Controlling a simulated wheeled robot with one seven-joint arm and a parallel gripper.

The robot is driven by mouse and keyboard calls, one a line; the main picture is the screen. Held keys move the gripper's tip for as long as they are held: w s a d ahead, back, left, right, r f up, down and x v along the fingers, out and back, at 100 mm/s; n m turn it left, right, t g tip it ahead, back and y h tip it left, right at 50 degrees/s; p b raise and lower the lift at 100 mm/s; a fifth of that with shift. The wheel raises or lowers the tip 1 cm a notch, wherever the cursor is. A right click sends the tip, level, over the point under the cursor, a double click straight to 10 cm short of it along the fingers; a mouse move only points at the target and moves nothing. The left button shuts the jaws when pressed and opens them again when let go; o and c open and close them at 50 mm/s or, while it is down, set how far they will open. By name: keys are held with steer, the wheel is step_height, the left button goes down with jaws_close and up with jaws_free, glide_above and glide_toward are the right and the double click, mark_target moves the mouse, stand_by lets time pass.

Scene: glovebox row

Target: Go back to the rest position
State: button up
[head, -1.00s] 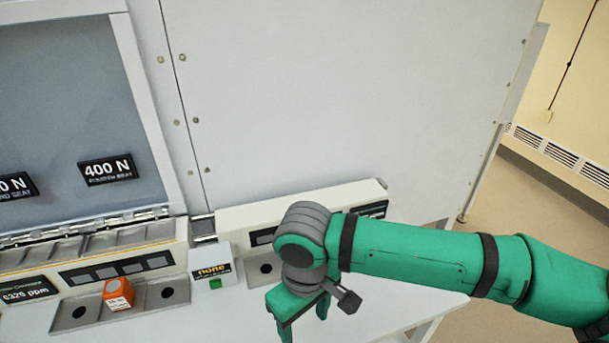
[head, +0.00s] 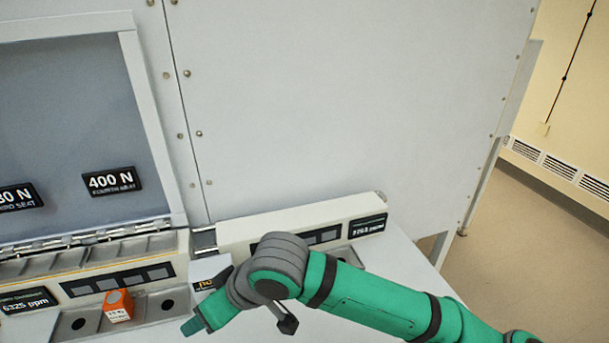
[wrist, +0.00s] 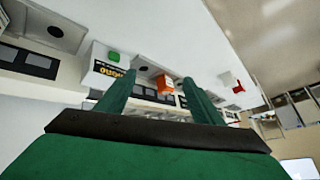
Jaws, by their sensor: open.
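My arm is green with grey joints and reaches in from the lower right in the head view. My gripper (head: 196,327) is near the bottom of the head view, above the white counter. In the wrist view my gripper (wrist: 160,98) shows two green fingers spread apart with nothing held between them. An orange block (head: 118,305) sits on the grey tray at left, apart from my gripper. The block also shows in the wrist view (wrist: 165,86), beyond the fingers. A white box (head: 208,275) with a label stands behind my arm, partly hidden by it.
A grey tray (head: 75,327) with dark round holes lies along the counter. A long white unit with a display (head: 368,226) stands against the tall white panel (head: 340,100). A grey window with a "400 N" plate (head: 112,181) is at left. Open floor (head: 510,260) lies at right.

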steer(key=w+a+r+t+y, duration=0.1)
steer(key=a+r+t+y, duration=0.1)
steer(key=a+r+y, duration=0.6)
steer(key=w+r+m+t+y, duration=0.3)
steer(key=w+r+m+t, duration=0.1)
steer(key=r+t, duration=0.25)
steer(key=w+d+f+m+t+h, duration=0.2)
steer(key=d+f+m+t+h, duration=0.55)
steer(key=m+t, duration=0.2)
steer(key=s+d+f+m+h, duration=0.2)
steer(key=s+d+f+h, duration=0.2)
steer(key=f, duration=0.4)
steer(key=s+d+f+m+h, duration=0.2)
steer(key=s+d+f+h, duration=0.15)
steer(key=f, duration=0.35)
steer(key=s+d+f+n+g+h, duration=0.1)
steer(key=s+d+f+n, duration=0.1)
steer(key=s, duration=0.6)
steer(key=s+d+f+n+g+h, duration=0.1)
steer(key=s+d+f+n+g, duration=0.1)
steer(key=s+d+f, duration=0.3)
steer(key=s+d+f+n+g+h, duration=0.1)
steer(key=s+d+f+n, duration=0.2)
steer(key=s, duration=0.9)
step_height(320, 180, down, 3)
steer(key=shift+s+d+r+g, duration=0.15)
steer(key=shift+d+g, duration=0.25)
steer(key=shift+d, duration=0.2)
